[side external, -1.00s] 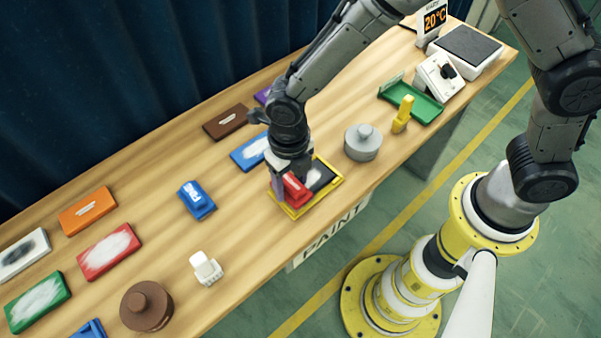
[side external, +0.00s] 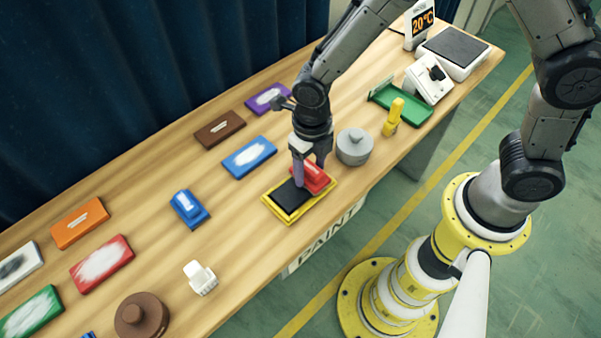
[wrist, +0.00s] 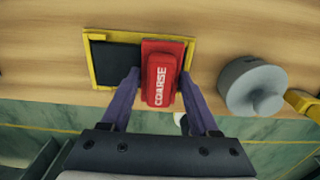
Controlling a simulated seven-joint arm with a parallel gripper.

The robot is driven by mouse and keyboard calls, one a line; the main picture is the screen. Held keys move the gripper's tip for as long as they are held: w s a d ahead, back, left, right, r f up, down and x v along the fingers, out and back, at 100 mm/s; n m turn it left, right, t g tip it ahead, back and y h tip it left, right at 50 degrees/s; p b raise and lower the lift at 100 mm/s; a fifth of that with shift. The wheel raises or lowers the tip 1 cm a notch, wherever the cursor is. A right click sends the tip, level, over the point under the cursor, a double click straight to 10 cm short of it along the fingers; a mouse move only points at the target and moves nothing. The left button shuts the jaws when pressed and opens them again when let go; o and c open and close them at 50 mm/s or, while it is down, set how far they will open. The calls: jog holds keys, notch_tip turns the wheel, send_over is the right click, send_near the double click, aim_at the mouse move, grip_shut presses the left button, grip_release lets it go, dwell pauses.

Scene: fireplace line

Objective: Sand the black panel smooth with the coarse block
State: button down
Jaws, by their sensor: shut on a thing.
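The black panel (side external: 290,196) lies in a yellow frame (side external: 279,218) on the bench; it also shows in the wrist view (wrist: 115,64). Its uncovered left part looks plain black, with no pale patch. The red coarse block (wrist: 161,80), marked COARSE, sits over the panel's right end and hides that part; it shows in the side view too (side external: 317,178). My gripper (wrist: 160,88) is shut on the coarse block, one finger on each side. Whether the block presses on the panel I cannot tell.
A grey lidded pot (side external: 353,147) stands just right of the frame, with a yellow upright object (side external: 393,117) beyond. A blue block (side external: 189,208) is left. Blue (side external: 249,157) and brown (side external: 220,129) panels lie behind. The bench's front edge is close to the frame.

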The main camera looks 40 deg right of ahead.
jog(key=shift+d, duration=0.85)
jog(key=shift+r, duration=4.05)
jog(key=a, duration=0.2)
jog(key=s+a+f, duration=0.1)
jog(key=a, duration=0.1)
jog(key=shift+s+f, duration=0.1)
notch_tip(320, 180, down, 5)
jog(key=shift+f, duration=0.35)
jog(key=shift+w+r, duration=0.1)
jog(key=shift+w, duration=1.1)
